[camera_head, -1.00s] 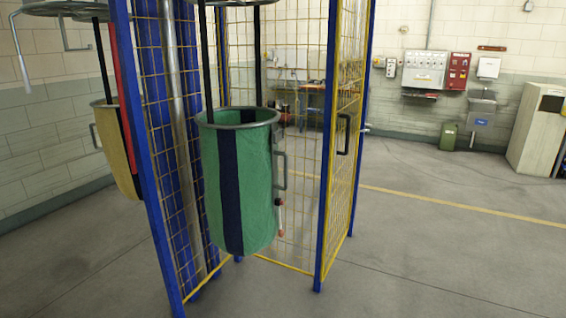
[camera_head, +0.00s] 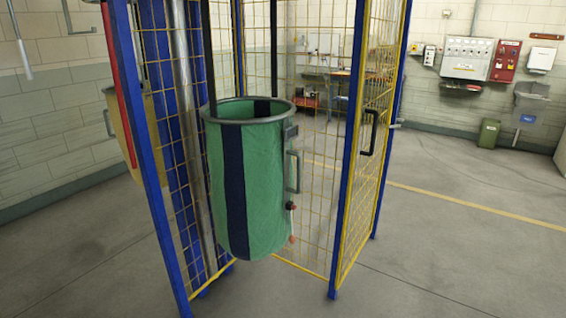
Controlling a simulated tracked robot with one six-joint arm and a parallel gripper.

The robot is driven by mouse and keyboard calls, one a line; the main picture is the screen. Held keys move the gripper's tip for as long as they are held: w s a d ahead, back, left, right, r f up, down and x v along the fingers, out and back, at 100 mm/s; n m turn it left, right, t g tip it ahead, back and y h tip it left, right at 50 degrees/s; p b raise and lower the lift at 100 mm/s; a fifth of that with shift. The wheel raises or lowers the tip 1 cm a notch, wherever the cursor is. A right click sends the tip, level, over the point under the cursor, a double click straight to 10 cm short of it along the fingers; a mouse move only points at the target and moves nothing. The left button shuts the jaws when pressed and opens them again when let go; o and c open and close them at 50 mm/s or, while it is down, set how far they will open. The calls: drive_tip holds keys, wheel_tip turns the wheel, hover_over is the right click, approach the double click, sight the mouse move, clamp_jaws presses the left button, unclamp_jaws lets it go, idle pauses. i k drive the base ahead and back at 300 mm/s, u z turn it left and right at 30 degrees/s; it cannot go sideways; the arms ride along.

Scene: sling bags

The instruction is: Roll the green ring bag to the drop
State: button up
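The green ring bag (camera_head: 271,185) hangs upright at the front of a blue-framed mesh cage. It has a dark vertical stripe, a grey ring rim, and a grey handle (camera_head: 293,171) on its right side. Dark straps run up from the rim and out of the top of the picture. A small dark and red fitting (camera_head: 291,222) hangs at the lower right of the bag. My gripper is not in view. I cannot pick out the drop for certain.
The mesh cage has a yellow side panel with a black handle (camera_head: 369,132). A tan bag (camera_head: 125,130) hangs partly hidden behind the left blue post (camera_head: 138,150). Open grey floor (camera_head: 460,240) lies to the right. A green bin (camera_head: 488,133) stands by the back wall.

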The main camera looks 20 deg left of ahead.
sight(250, 151)
drive_tip(key=u, duration=0.35)
drive_tip(key=i, duration=0.65)
drive_tip(key=u, duration=1)
drive_tip(key=i, duration=0.8)
drive_tip(key=u, duration=0.45)
